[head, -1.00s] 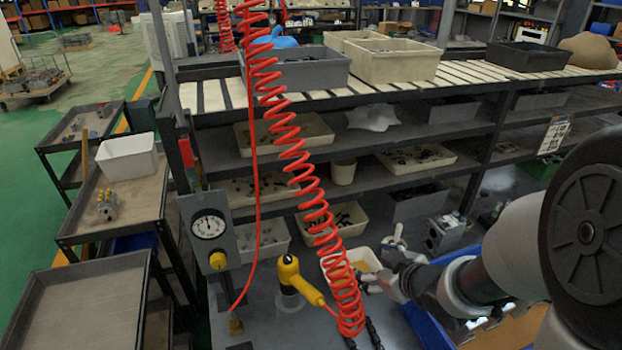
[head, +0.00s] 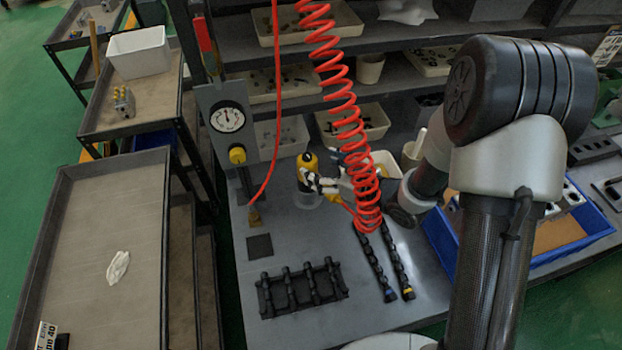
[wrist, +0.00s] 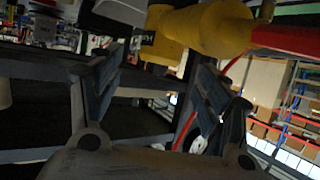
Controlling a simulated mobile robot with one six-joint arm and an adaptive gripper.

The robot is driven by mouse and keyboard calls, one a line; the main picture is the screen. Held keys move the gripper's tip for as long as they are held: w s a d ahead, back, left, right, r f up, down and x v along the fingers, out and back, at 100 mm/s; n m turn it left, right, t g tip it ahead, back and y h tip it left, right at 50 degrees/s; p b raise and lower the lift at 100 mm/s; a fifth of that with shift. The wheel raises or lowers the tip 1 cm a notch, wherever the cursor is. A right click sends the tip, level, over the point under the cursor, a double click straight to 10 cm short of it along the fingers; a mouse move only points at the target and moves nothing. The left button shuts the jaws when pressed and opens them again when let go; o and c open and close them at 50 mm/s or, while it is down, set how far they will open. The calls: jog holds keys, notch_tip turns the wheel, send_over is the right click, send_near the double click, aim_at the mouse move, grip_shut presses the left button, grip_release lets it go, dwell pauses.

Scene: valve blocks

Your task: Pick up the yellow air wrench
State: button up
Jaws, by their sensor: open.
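The yellow air wrench (head: 307,160) stands at the back of the grey bench, in a pale round holder (head: 306,197). My gripper (head: 316,182) is at the wrench and partly covers it in the head view. In the wrist view the wrench's yellow body (wrist: 205,26) lies across the top, with a red part at its right end. The fingers of my gripper (wrist: 160,72) are spread apart, and the wrench shows just beyond their tips. Nothing is held. Whether a finger touches the wrench cannot be told.
A red coiled hose (head: 350,120) hangs in front of my gripper. A gauge panel (head: 228,122) stands to the left. A black rack (head: 300,290) and two dark strips (head: 388,262) lie at the front of the bench. A blue tray (head: 440,240) is on the right.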

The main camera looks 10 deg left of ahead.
aim_at(314, 164)
jog(key=shift+x, duration=0.8)
jog(key=b+x, duration=0.1)
jog(key=x, duration=0.1)
jog(key=f+x, duration=0.1)
jog(key=x, duration=0.1)
jog(key=shift+b, duration=0.4)
jog(key=shift+w+a+f, duration=0.1)
jog(key=shift+w+a, duration=0.2)
jog(key=shift+a, duration=0.05)
jog(key=shift+c, duration=0.4)
jog(key=c, duration=1.3)
jog(key=shift+c, duration=0.7)
jog(key=shift+w+r, duration=0.1)
jog(key=shift+r, duration=0.15)
